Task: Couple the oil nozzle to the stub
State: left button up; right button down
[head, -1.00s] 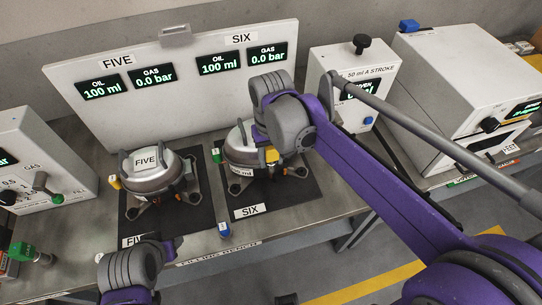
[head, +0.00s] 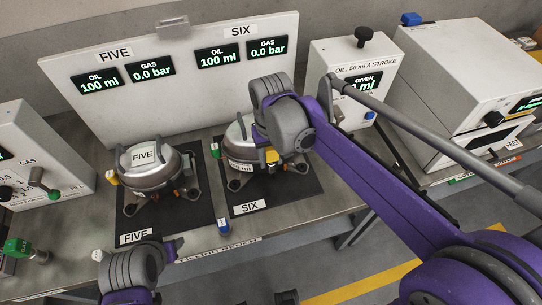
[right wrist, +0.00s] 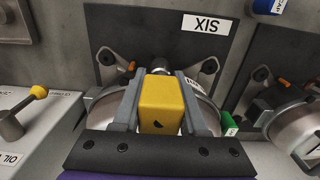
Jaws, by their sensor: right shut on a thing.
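My right gripper (right wrist: 160,105) is shut on a yellow block, which I take to be the oil nozzle (right wrist: 160,103). The nozzle also shows in the head view as a small yellow patch (head: 271,156) under my right wrist, against the near side of compressor SIX (head: 240,150). The silver compressor also shows in the right wrist view (right wrist: 103,108), behind the fingers. The stub is hidden by the nozzle and gripper, so I cannot tell whether they touch.
Compressor FIVE (head: 150,165) stands left on its dark mat. A green cap (head: 215,150) is beside SIX, and a blue cap (head: 223,226) lies at the bench front. The oil unit (head: 348,60) stands behind right; a gas unit (head: 45,150) stands left.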

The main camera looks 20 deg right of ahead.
pick_arm(q)
jog(key=shift+f, duration=0.1)
pick_arm(e)
jog(key=shift+f, duration=0.15)
jog(key=shift+c, duration=1.8)
grip_release()
pick_arm(q)
jog(key=shift+w+r+p, duration=0.1)
jog(key=shift+r+p, duration=0.2)
jog(key=shift+r, duration=0.2)
pick_arm(e)
notch_tip(320, 180, up, 11)
jog(key=shift+f, duration=0.1)
